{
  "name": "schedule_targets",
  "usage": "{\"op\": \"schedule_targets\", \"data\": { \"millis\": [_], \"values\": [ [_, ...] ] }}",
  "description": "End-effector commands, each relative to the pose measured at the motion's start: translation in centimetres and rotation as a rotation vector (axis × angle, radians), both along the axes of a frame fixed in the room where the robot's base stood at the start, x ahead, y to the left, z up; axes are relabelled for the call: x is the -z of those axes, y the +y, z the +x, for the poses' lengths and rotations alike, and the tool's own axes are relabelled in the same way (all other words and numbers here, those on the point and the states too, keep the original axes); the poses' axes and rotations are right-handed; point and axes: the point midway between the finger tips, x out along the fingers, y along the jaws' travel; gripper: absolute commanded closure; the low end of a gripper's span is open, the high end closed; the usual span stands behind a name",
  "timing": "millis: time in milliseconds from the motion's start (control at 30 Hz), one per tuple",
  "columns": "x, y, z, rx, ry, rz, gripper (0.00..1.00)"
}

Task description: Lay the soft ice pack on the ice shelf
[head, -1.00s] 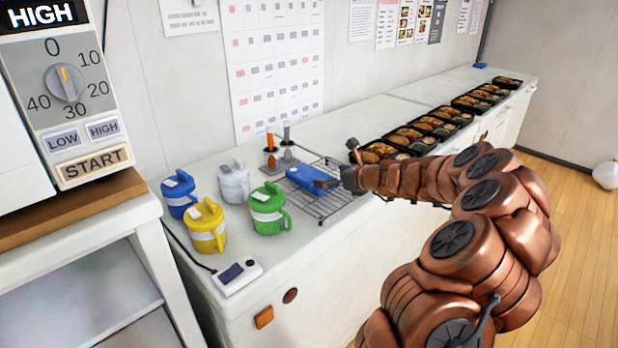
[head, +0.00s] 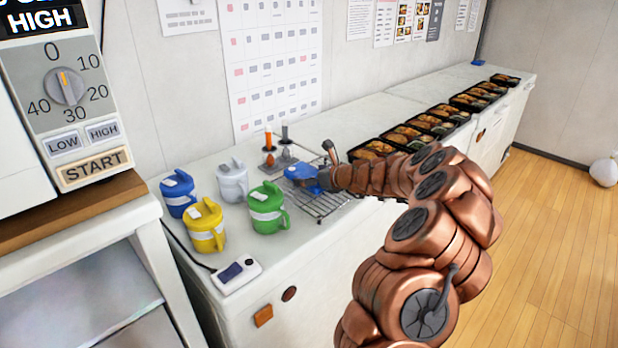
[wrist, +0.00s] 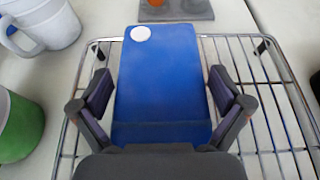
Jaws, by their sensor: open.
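A flat blue pack with a white round spot (wrist: 160,65), which looks like the soft ice pack, lies on a wire rack. It also shows in the head view (head: 298,172), partly hidden by my gripper. My gripper (wrist: 160,84) is open in the wrist view, with one finger on each side of the pack. Small gaps show between the fingers and the pack's edges. In the head view my gripper (head: 324,178) is low over the rack's right part. I cannot tell which surface is the ice shelf; the wire rack (head: 322,208) is under the pack.
Blue (head: 180,200), white (head: 233,185), yellow (head: 206,236) and green (head: 266,217) lidded jugs stand left of the rack. A holder with orange and grey-topped items (head: 270,158) is behind it. Several bento trays (head: 408,133) line the counter beyond. A small device (head: 236,274) lies in front.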

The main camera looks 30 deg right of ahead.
Motion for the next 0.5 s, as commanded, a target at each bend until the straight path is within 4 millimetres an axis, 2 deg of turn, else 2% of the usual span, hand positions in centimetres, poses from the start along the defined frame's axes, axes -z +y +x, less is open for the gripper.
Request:
{"op": "schedule_targets", "data": {
  "millis": [100, 500],
  "values": [
    [0.00, -0.02, -0.02, 0.000, 0.000, 0.000, 0.01],
    [0.07, -0.06, -0.06, 0.001, 0.001, -0.001, 0.43]
  ]
}}
